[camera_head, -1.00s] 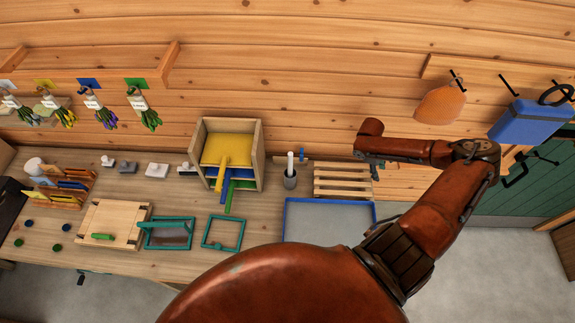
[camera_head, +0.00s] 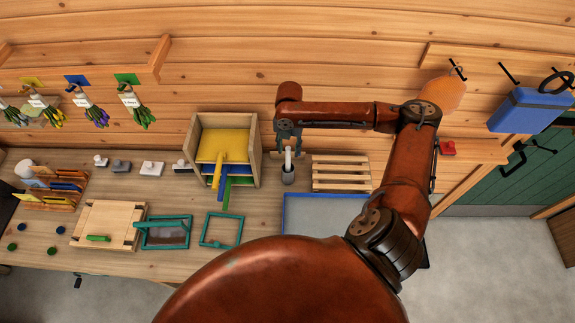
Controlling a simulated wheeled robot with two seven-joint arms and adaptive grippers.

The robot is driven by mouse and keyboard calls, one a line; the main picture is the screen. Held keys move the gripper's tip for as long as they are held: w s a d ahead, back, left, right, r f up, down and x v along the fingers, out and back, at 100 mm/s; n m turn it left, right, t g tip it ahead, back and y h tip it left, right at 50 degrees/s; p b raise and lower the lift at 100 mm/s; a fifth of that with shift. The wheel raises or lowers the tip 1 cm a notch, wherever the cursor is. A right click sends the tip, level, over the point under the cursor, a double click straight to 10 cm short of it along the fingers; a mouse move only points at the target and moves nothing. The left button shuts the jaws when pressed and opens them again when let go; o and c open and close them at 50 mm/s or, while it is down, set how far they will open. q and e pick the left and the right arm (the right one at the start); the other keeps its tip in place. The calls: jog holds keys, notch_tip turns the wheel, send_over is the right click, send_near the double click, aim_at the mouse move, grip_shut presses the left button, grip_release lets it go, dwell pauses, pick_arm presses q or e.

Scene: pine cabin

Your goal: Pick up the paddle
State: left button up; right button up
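A white stick-like handle (camera_head: 288,157) stands upright in a small grey cup (camera_head: 288,176) on the workbench; it may be the paddle, but its lower part is hidden in the cup. Flat yellow (camera_head: 226,143), blue and green pieces with handles sit in an open wooden box left of the cup. My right gripper (camera_head: 288,148) points down just above the cup, at the top of the white handle. Its two fingers look apart, one on each side of the handle; I cannot tell whether they touch it. My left gripper is not in view.
A slatted wooden rack (camera_head: 341,174) and a blue-rimmed tray (camera_head: 322,213) lie right of the cup. Green frames (camera_head: 220,229) and a wooden board (camera_head: 107,225) lie left. An orange item (camera_head: 443,93) and a blue item (camera_head: 530,110) hang on the wall.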

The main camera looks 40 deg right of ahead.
aim_at(288, 160)
jog(key=shift+s+f, duration=0.1)
jog(key=shift+f, duration=0.85)
jog(key=f+p, duration=0.1)
jog(key=f, duration=0.3)
jog(key=shift+a+f, duration=0.2)
jog(key=shift+d+f, duration=0.1)
jog(key=shift+f, duration=0.4)
jog(key=shift+c, duration=0.6)
grip_shut()
